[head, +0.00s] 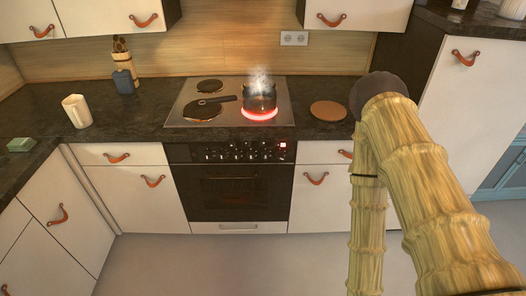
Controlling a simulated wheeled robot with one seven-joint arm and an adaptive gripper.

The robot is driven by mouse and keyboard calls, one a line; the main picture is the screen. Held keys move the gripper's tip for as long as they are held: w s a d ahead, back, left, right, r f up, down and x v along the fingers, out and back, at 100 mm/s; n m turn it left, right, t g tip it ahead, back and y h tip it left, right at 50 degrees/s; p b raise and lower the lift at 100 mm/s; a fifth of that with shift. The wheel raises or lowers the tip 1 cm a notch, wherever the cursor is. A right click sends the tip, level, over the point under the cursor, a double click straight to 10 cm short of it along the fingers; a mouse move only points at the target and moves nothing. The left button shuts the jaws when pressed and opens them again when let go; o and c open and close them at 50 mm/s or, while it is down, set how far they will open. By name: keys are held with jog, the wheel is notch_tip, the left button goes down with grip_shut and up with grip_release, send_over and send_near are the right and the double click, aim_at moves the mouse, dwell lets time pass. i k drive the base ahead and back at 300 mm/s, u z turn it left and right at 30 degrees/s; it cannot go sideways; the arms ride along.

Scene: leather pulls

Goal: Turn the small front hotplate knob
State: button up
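The cooker (228,185) stands in the middle of the counter run, with a row of small knobs (238,152) on its black front panel. The knobs are too small to tell which belongs to the small front hotplate or how each is turned. On the steel hob (180,117), a steaming dark pot (260,95) stands over a glowing red hotplate (259,113) at right. A dark pan (201,110) is at front left, a dark round hotplate (210,86) behind it. My gripper is not in view.
My arm fills the right side, covering part of the counter and cabinets. A round brown board (328,110) lies right of the hob. The floor (230,265) before the cooker looks clear.

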aim_at(279, 155)
jog(key=z, duration=0.05)
jog(key=k, duration=1.05)
jog(key=u, duration=1)
jog(key=i, duration=1.4)
jog(key=z, duration=0.5)
